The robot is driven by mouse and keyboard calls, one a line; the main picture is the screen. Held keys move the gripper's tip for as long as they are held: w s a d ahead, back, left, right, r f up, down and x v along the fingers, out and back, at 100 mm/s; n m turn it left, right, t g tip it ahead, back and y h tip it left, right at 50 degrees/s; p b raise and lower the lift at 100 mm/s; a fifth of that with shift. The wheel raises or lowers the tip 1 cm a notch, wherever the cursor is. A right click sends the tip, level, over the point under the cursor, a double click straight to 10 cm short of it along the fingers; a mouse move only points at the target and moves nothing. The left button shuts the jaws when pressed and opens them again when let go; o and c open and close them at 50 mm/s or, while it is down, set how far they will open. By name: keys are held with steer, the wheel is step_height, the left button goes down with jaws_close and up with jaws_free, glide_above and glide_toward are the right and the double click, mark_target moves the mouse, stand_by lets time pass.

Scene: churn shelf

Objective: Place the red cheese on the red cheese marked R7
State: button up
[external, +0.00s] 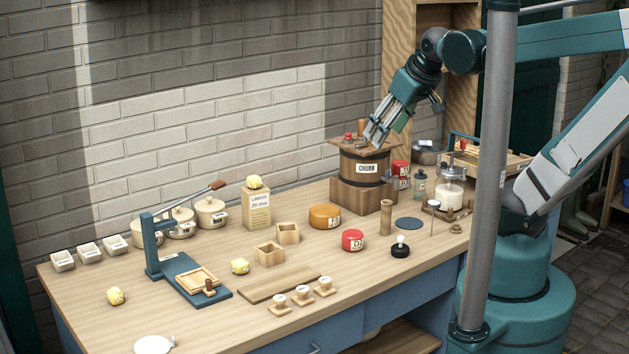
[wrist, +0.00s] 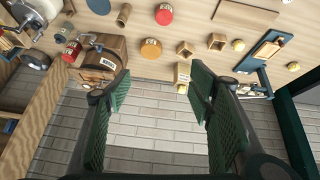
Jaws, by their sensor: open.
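A red cheese (external: 352,240) with a white label lies alone on the table, right of the yellow-orange cheese (external: 325,216). In the wrist view it is the red disc (wrist: 163,14) at the top. Another red labelled item (external: 400,168), apparently a cheese, sits just right of the churn, partly hidden; red also shows beside the churn in the wrist view (wrist: 71,50). I cannot read which label says R7. My gripper (external: 376,135) is open and empty, tilted down above the churn top in the external view. Its two fingers spread wide in the wrist view (wrist: 160,85).
The wooden churn (external: 367,168) stands under my gripper, with small items on its lid. A butter box (external: 257,207), a blue press (external: 155,245), open wooden boxes (external: 270,253) and a glass jar (external: 448,190) stand around. The table front right of the press holds several small stamps (external: 302,297).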

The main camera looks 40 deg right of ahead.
steer(key=shift+s+a+f+m+t, duration=0.15)
steer(key=shift+s+a+f+m, duration=0.25)
steer(key=shift+s, duration=0.3)
steer(key=shift+s+a+f+m+t, duration=0.2)
steer(key=shift+s+a+f, duration=0.2)
steer(key=shift+s, duration=0.3)
steer(key=shift+o, duration=0.2)
